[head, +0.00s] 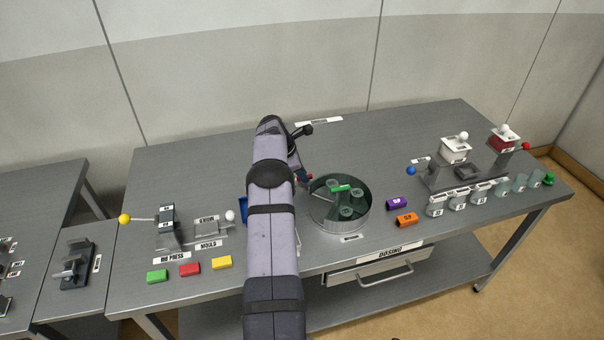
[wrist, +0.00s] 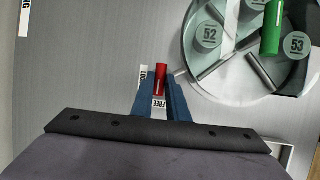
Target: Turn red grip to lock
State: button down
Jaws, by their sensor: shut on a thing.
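The red grip (wrist: 160,78) is a small red cylinder beside the round metal drum (wrist: 196,84). My gripper (wrist: 160,88) is shut on the red grip, with a blue finger on each side of it. A FREE label (wrist: 159,104) lies between the fingers, and another label (wrist: 144,74), partly hidden by the left finger, begins with "LO". In the head view, the drum (head: 340,226) stands at mid-table, and my arm hides much of the area left of it. A bit of red (head: 310,176) shows by the drum's left rim.
Inside the drum are a green bar (wrist: 272,28) and discs marked 52 (wrist: 208,37) and 53 (wrist: 297,45). Purple (head: 396,202) and orange (head: 407,220) cylinders lie to its right. A press (head: 168,232) stands at left. The table's back middle is mostly clear.

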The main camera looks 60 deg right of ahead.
jog(key=shift+w+m, duration=0.1)
jog(key=shift+m, duration=0.7)
jog(key=c, duration=1.7)
grip_release()
jog(key=shift+c, duration=0.2)
jog(key=shift+r+b, duration=0.15)
jog(key=shift+b, duration=0.15)
jog(key=b+v, duration=0.2)
jog(key=v, duration=0.5)
jog(key=shift+w, duration=0.15)
